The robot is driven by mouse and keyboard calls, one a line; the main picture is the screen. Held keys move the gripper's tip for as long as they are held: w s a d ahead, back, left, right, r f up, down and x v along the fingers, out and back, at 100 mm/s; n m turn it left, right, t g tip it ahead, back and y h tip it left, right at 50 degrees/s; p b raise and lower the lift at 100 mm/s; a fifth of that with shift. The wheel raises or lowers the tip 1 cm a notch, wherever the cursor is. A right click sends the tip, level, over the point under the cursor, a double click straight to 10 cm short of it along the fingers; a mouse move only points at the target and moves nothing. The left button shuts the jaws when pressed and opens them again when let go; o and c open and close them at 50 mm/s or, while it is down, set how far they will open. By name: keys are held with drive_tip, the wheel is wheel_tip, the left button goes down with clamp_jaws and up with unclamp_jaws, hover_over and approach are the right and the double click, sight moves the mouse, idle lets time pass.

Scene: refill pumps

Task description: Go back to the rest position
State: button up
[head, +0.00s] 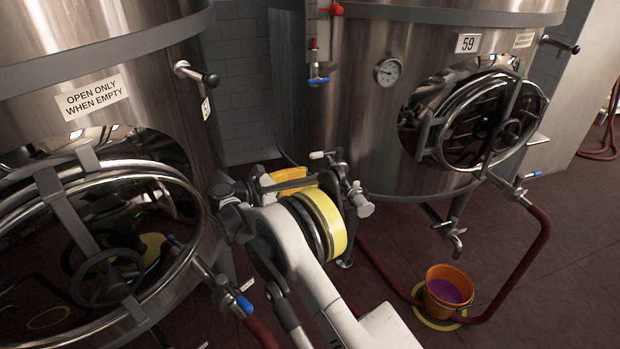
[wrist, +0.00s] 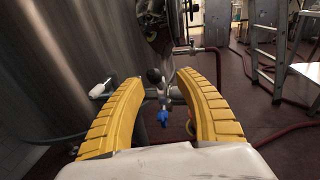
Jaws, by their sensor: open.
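My gripper (head: 287,178) is open, with its yellow fingers partly hidden by my arm in the head view. In the wrist view the two ridged yellow fingers of my gripper (wrist: 158,80) stand apart with nothing held between them. A white-tipped handle (wrist: 100,88) is just left of the left finger. In the head view, metal fittings (head: 355,190) show beside my gripper.
Steel tank 59 (head: 370,130) stands behind my gripper, and another steel tank (head: 150,60) is close on the left. An orange bucket (head: 432,302) with purple liquid stands by a red hose (head: 530,255) at right. A ladder (wrist: 266,45) stands in the wrist view.

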drive_tip(key=s+d+r+m+g+y, duration=0.1)
drive_tip(key=s+d+r+m+y, duration=0.2)
drive_tip(key=d+r, duration=0.3)
drive_tip(key=s+d+r+m+g+y, duration=0.1)
drive_tip(key=s+d+r+m+y, duration=0.15)
drive_tip(key=d+r, duration=0.3)
drive_tip(key=s+d+r+m+y, duration=0.2)
drive_tip(key=s+d+m, duration=0.1)
drive_tip(key=s, duration=0.3)
drive_tip(key=s+d+r+m+y, duration=0.1)
drive_tip(key=s+d+m+y, duration=0.2)
drive_tip(key=s, duration=0.4)
drive_tip(key=s+f+m+t+y, duration=0.1)
drive_tip(key=s+f+m+y, duration=0.1)
drive_tip(key=s+m, duration=0.4)
drive_tip(key=s+a+f+m+y, duration=0.1)
drive_tip(key=s+m, duration=0.5)
drive_tip(key=s, duration=0.8)
drive_tip(key=shift+s+f+t+y, duration=0.3)
drive_tip(key=shift+f+t+y, duration=0.1)
drive_tip(key=shift+f+y, duration=0.45)
